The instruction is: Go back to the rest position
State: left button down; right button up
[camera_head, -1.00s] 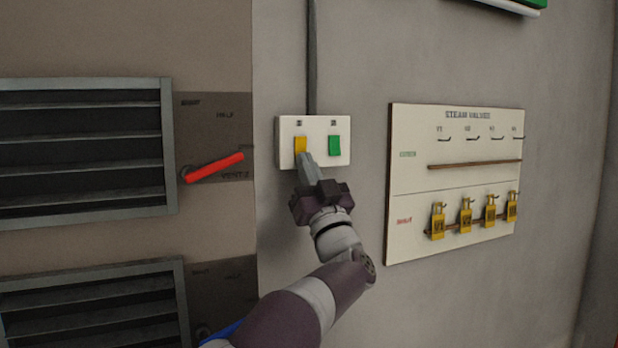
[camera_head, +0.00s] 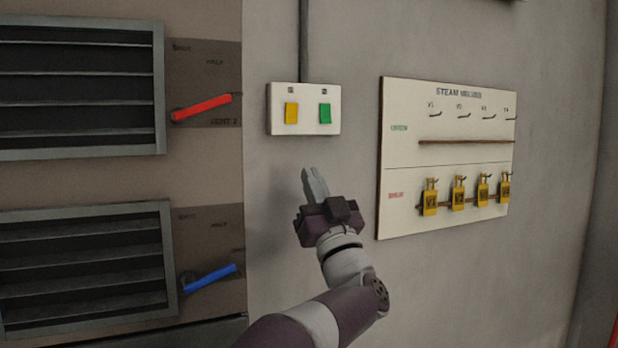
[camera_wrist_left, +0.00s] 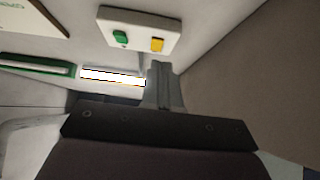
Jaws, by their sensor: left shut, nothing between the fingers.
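My left gripper (camera_head: 315,183) is shut and empty, with its fingers pointing up, a little below the white switch box. It also shows in the left wrist view (camera_wrist_left: 161,72), with its fingers together. The switch box (camera_head: 305,129) is on the grey wall and carries a yellow switch (camera_head: 291,113) and a green switch (camera_head: 325,113). The fingers are apart from the box. In the left wrist view the box (camera_wrist_left: 140,30) shows at the top, beyond the fingertips. My right gripper is not in view.
A steam valves board (camera_head: 398,160) with several yellow padlock tags hangs to the right. On the left are louvred vents with a red lever (camera_head: 201,108) and a blue lever (camera_head: 210,277). The wall between the box and the board is bare.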

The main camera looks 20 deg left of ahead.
pick_arm(q)
jog(key=w+d+f+m+t+h, duration=0.25)
jog(key=d+f+m+h, duration=0.2)
jog(key=f+h, duration=0.3)
jog(key=w+d+f+m+t+h, duration=0.1)
jog(key=w+d+f+m+h, duration=0.4)
jog(key=h, duration=0.3)
jog(key=s+d+f+g+h, duration=0.1)
jog(key=s+f+g+h, duration=0.15)
jog(key=f, duration=0.65)
jog(key=s+d+f+g+h, duration=0.15)
jog(key=f+g, duration=0.25)
jog(key=f, duration=0.5)
jog(key=s+f+g+h, duration=0.1)
jog(key=s+f+g, duration=0.6)
jog(key=s+f, duration=0.55)
jog(key=s+a+f+g, duration=0.1)
jog(key=s+f+g, duration=0.2)
jog(key=s, duration=0.5)
jog(key=s+a+f+g, duration=0.2)
jog(key=s+f+g, duration=0.1)
jog(key=s+f, duration=0.3)
jog(key=s+y, duration=0.1)
jog(key=s, duration=0.1)
jog(key=shift+s+a+f+b, duration=0.25)
jog(key=shift+s+f+b, duration=0.05)
jog(key=shift+s, duration=0.05)
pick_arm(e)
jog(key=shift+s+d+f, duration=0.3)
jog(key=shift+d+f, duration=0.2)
